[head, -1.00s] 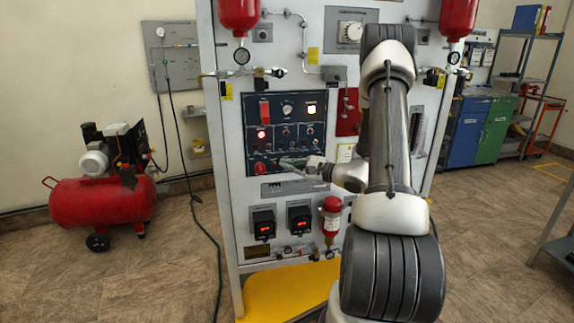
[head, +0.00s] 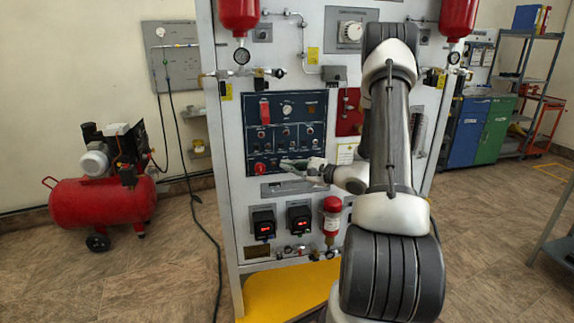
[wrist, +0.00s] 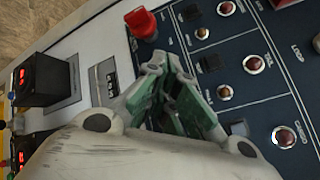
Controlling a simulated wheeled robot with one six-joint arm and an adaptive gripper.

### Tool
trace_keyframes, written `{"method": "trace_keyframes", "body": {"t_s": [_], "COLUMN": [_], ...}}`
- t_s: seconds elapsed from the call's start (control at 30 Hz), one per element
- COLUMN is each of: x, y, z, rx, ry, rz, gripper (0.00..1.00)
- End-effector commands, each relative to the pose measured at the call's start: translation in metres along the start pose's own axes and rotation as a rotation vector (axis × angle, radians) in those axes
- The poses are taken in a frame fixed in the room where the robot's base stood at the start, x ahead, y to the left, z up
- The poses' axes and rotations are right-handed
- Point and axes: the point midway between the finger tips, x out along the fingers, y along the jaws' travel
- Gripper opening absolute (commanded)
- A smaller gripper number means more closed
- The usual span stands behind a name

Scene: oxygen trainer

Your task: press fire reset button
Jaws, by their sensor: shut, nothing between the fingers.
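The dark blue control panel (head: 299,100) is on the front of the white trainer cabinet. It carries a red guarded switch (head: 264,109) at upper left, a round gauge (head: 287,109), small toggles and lamps, and a red knob (head: 260,169) at lower left. No label reading fire reset is legible, so I cannot tell which control it is. My gripper (head: 285,164) is shut and empty in front of the panel's lower edge, just right of the red knob. In the wrist view, the green-padded fingers (wrist: 170,85) are below the red knob (wrist: 143,24); contact cannot be told.
Two black digital displays (head: 263,224) and a red-topped cylinder (head: 331,218) are below the panel. Red bottles (head: 238,15) hang above. Shelves and cabinets (head: 478,130) are at right.

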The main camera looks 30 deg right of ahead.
Motion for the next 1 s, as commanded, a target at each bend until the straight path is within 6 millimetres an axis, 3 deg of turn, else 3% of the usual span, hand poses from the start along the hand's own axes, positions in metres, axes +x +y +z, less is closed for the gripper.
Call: {"method": "trace_keyframes", "body": {"t_s": [0.33, 0.73, 1.0], "x": [-0.002, -0.029, -0.035], "y": [0.002, 0.021, 0.026], "z": [0.002, 0.021, 0.026], "rx": [0.001, 0.002, 0.000], "ry": [0.000, 0.001, 0.000], "rz": [0.000, -0.001, 0.001], "gripper": [0.00, 0.00, 0.00]}}
